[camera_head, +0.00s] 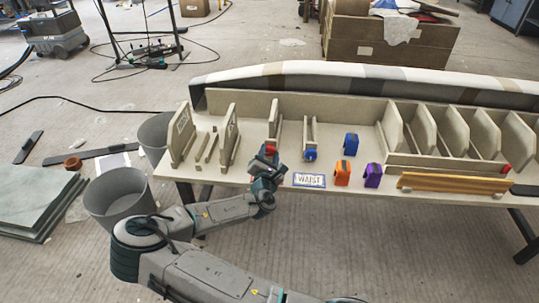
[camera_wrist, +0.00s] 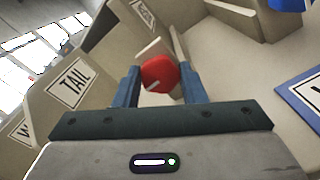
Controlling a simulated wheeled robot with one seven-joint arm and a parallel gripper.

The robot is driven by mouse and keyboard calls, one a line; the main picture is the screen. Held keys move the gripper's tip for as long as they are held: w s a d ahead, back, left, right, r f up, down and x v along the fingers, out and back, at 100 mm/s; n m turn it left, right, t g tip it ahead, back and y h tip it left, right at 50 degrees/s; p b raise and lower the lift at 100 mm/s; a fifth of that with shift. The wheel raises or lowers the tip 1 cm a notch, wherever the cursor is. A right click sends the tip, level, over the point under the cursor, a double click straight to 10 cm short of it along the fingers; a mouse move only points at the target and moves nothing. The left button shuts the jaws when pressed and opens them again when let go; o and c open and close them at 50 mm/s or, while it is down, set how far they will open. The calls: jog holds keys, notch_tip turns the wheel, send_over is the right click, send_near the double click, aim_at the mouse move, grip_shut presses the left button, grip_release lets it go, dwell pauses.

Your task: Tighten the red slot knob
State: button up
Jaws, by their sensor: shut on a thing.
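The red slot knob (camera_wrist: 158,75) sits between the two blue fingers of my gripper (camera_wrist: 160,88) in the wrist view. A pale line marks its face, running at a slant. My gripper is shut on it. Behind the knob are thin beige slot walls (camera_wrist: 150,50). In the head view the red knob (camera_head: 270,150) shows at the front end of a slot, and my gripper (camera_head: 268,158) reaches it from the front. The fingers partly hide the knob there.
A blue knob (camera_head: 310,155) ends the neighbouring slot. Blue, orange (camera_head: 343,173) and purple (camera_head: 373,176) clamp-like blocks stand on the table. A "WAIST" label (camera_head: 309,180) lies near the front edge. Upright panels (camera_head: 230,136), one labelled "TAIL" (camera_wrist: 73,83), stand to the left.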

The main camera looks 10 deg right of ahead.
dwell(0.3)
jog(key=o, duration=1)
jog(key=p+v, duration=0.2)
jog(key=v, duration=1.2)
